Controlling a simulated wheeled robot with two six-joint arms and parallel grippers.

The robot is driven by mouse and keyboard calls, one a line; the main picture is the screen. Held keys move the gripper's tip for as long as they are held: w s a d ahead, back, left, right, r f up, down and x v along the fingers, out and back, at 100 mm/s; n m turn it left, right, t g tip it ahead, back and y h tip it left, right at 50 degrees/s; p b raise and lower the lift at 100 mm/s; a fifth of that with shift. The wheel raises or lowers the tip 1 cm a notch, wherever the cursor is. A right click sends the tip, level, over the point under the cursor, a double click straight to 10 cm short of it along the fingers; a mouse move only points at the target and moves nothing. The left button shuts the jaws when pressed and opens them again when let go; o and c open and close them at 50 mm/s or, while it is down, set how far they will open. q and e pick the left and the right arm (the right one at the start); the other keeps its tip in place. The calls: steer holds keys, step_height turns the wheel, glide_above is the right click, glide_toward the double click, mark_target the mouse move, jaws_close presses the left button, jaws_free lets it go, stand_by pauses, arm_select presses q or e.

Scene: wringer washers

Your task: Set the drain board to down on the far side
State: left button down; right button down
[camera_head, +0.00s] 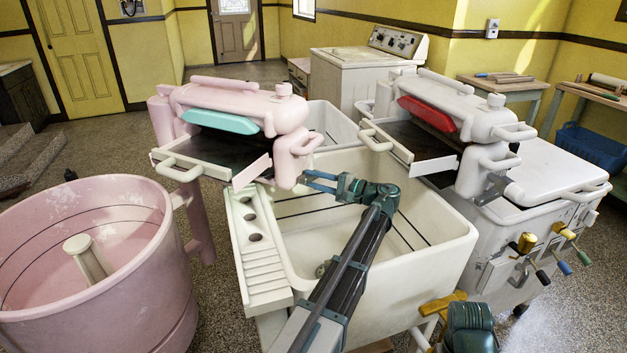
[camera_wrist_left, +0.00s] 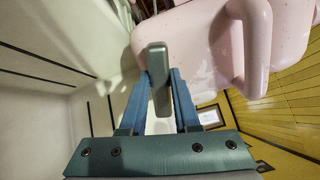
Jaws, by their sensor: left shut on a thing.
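The pink wringer head (camera_head: 240,105) stands over the washer tubs. Under its turquoise bar (camera_head: 218,121), a white-rimmed board with a dark surface (camera_head: 225,160) and a loop handle juts toward the left; I take it for the drain board. My left gripper (camera_head: 316,181) is at the lower right of the pink head, above the white tub (camera_head: 440,228). In the left wrist view, its blue fingers (camera_wrist_left: 163,90) are shut on a grey-green lever-like piece (camera_wrist_left: 158,70), next to the pink housing (camera_wrist_left: 220,55). The piece's mounting is hidden. My right gripper is out of view.
A second, white wringer head (camera_head: 455,105) with a red bar (camera_head: 428,113) stands to the right. A pink round tub (camera_head: 95,245) is at left. A white ribbed washboard ledge (camera_head: 258,245) borders the tub. Coloured tap handles (camera_head: 545,255) stick out at right.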

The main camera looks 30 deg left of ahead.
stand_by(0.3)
arm_select(q)
steer(key=c, duration=0.6)
jaws_free()
steer(key=shift+c, duration=0.2)
steer(key=w+d, duration=0.1)
steer(key=d, duration=1.2)
steer(key=shift+d, duration=0.4)
